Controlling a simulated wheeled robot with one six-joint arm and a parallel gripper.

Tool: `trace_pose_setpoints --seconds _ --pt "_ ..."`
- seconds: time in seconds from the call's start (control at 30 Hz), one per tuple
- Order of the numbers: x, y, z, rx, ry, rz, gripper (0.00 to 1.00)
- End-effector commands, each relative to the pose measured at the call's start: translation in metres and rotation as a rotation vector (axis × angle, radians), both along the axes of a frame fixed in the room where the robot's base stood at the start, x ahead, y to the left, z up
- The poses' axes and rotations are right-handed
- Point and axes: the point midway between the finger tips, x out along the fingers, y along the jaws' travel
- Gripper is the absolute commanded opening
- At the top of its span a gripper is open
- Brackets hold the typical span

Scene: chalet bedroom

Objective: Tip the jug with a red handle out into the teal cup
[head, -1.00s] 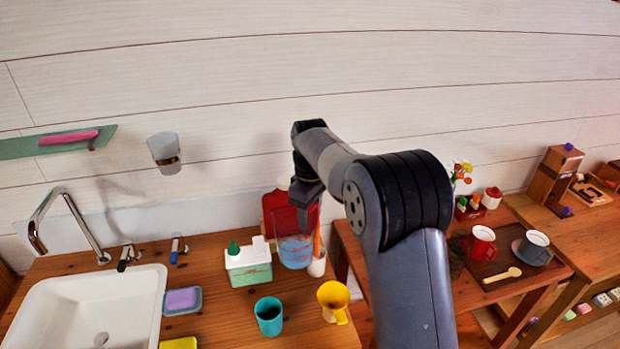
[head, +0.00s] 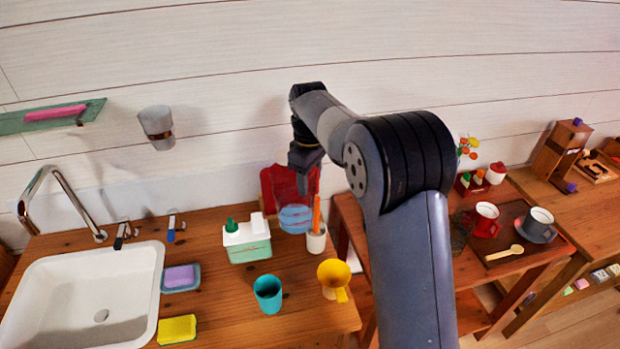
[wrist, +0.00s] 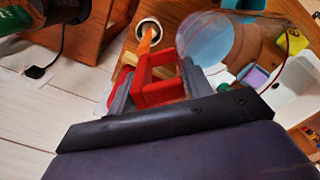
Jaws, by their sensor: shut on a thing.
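The clear jug (head: 296,219) with blue contents is in my gripper (head: 304,178), in front of a red board at the back of the counter. In the wrist view, the jug (wrist: 206,42) looks upright or nearly so, and its red handle (wrist: 153,82) is between my two fingers, which are shut on it. The jug appears to hang a little above the counter. The teal cup (head: 267,294) stands upright nearer the front of the counter, below and left of the jug, apart from it.
A white-and-green box (head: 247,243) stands left of the jug. A white holder (head: 316,240) with an orange stick is close at its right. A yellow funnel-like cup (head: 333,274) is right of the teal cup. A sink (head: 90,290) is at left.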

Motion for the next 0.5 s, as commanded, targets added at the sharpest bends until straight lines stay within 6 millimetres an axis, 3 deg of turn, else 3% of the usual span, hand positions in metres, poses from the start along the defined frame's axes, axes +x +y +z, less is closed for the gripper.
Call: trace_pose_setpoints --seconds 0.5 --pt "-0.004 0.0027 -0.0029 -0.029 -0.05 0.0 0.1"
